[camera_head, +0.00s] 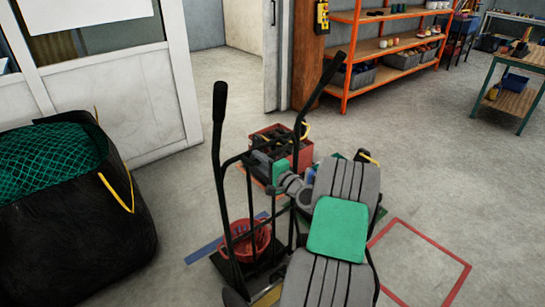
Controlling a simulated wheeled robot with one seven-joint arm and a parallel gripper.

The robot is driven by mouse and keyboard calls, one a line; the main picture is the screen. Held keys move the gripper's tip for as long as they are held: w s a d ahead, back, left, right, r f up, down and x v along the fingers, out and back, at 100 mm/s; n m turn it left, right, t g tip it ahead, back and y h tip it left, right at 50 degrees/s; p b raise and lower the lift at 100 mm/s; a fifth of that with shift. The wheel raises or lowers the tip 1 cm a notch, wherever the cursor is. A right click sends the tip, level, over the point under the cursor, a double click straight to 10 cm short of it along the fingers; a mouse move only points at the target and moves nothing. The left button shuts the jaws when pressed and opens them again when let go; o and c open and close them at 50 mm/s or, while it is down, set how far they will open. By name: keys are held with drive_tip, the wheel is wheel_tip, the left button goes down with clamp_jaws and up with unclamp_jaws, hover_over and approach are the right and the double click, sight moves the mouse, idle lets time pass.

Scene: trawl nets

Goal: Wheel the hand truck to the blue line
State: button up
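The hand truck (218,140) is a black tubular frame with two long upright handles, standing in the middle foreground. A red basket (247,241) sits low within its frame, over the base plate. The blue line (207,249) is a strip on the floor just left of and behind the truck's base; part of it is hidden by the frame. My grey arm with a green panel reaches in from the lower right. My gripper (266,167) seems to be at the truck's upper frame, between the handles. Its fingers are not clear, so I cannot tell whether it grips the frame.
A red crate (304,153) with dark contents stands behind the truck. A black bag (75,235) with green netting fills the left. A red outline (466,269) marks the floor at right. Orange shelves (345,75) and a green workbench (490,88) stand farther back, with open floor before them.

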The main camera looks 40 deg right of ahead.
clamp_jaws()
drive_tip(key=shift+f, duration=0.15)
idle(0.8)
